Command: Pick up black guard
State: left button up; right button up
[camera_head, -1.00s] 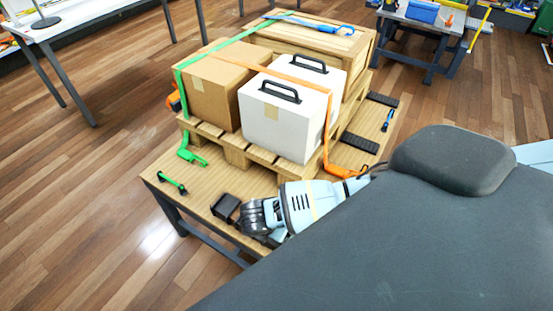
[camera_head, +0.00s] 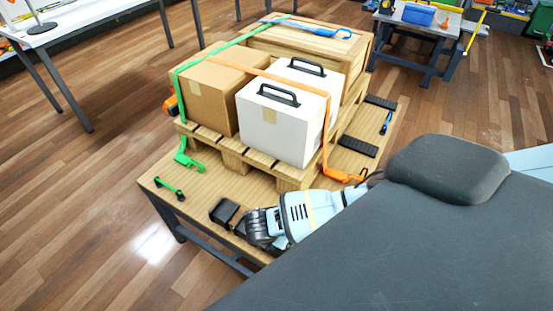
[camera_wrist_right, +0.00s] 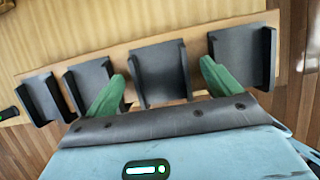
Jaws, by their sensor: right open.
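Several black guards, angled channel-like pieces, sit in a row along a wooden strip in the right wrist view. One black guard (camera_wrist_right: 160,72) lies between the green fingers of my right gripper (camera_wrist_right: 162,75), which is open, with a finger on each side. Another guard (camera_wrist_right: 242,54) is to its right, and two more (camera_wrist_right: 90,82) are to its left. In the head view, one guard (camera_head: 224,211) shows at the table's front edge, left of my right gripper (camera_head: 262,228); the gripper and arm hide others. I cannot tell whether the fingers touch a guard. My left gripper is not in view.
A wooden pallet (camera_head: 236,158) behind carries a cardboard box (camera_head: 215,95), a white box (camera_head: 280,125) and a wooden crate, with green and orange straps. A green-and-black piece (camera_head: 169,188) lies at the table's left corner. Black pads (camera_head: 358,146) lie at right.

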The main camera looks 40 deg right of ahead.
dwell(0.3)
jog(key=c, duration=1.1)
jog(key=shift+r, duration=0.2)
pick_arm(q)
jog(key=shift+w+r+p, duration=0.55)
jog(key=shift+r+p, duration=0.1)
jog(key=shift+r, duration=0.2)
pick_arm(e)
jog(key=s+a+r, duration=0.1)
jog(key=a+r, duration=0.1)
jog(key=a, duration=0.2)
jog(key=s+a+r, duration=0.2)
jog(key=a+r, duration=0.1)
jog(key=a, duration=0.1)
jog(key=s+a+r, duration=0.2)
jog(key=a+r, duration=0.1)
jog(key=a, duration=0.2)
jog(key=shift+s, duration=0.2)
